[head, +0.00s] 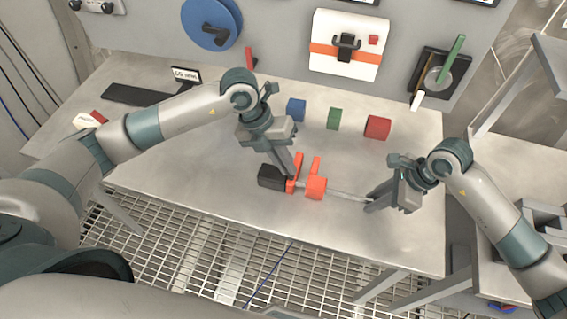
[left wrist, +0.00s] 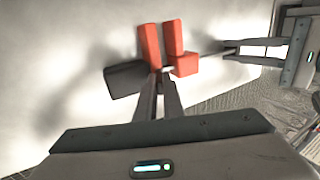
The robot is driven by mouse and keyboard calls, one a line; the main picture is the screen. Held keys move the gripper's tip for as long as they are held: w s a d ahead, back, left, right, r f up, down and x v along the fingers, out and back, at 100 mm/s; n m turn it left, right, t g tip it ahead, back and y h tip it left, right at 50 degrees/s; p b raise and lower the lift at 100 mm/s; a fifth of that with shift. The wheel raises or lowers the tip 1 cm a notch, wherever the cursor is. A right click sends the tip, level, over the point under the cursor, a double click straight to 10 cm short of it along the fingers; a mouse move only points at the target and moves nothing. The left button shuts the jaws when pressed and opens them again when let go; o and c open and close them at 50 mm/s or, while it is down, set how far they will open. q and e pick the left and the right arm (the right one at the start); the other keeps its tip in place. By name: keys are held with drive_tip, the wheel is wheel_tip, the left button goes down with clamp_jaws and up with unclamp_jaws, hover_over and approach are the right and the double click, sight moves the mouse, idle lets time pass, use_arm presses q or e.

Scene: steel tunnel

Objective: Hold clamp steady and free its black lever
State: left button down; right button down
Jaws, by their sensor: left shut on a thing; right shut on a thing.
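The clamp lies near the front edge of the steel table, with two orange-red jaws (head: 316,187), a thin grey bar (head: 346,195) running right, and a black lever block (head: 271,177) at its left end. My left gripper (head: 291,174) reaches down from above and is shut on the clamp where the black block meets the left orange jaw. In the left wrist view its fingertips (left wrist: 160,78) lie between the black block (left wrist: 125,79) and the orange jaws (left wrist: 151,45); they hide the exact contact. My right gripper (head: 371,204) is shut on the bar's right end.
Blue (head: 296,110), green (head: 334,118) and red (head: 377,127) blocks stand behind the clamp. A black keyboard-like strip (head: 136,95) lies at the back left. A wall panel with fixtures bounds the back. Grated floor (head: 215,252) lies beyond the table's front edge.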

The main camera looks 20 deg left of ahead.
use_arm(q)
drive_tip(key=d+y, duration=0.1)
drive_tip(key=y, duration=0.2)
drive_tip(key=shift+d+r+y, duration=0.15)
drive_tip(key=shift+d+y, duration=0.15)
drive_tip(key=shift+d, duration=0.05)
drive_tip(key=y, duration=0.1)
drive_tip(key=d+y, duration=0.1)
drive_tip(key=y, duration=0.2)
drive_tip(key=shift+d, duration=0.3)
drive_tip(key=shift+s+d+f+y, duration=0.1)
drive_tip(key=shift+d+f+y, duration=0.2)
drive_tip(key=shift+y, duration=0.7)
drive_tip(key=shift+d+f+y, duration=0.15)
drive_tip(key=shift+d+y, duration=0.15)
drive_tip(key=shift+y, duration=0.7)
drive_tip(key=c, duration=2.2)
unclamp_jaws()
drive_tip(key=shift+o, duration=0.2)
drive_tip(key=shift+r, duration=0.1)
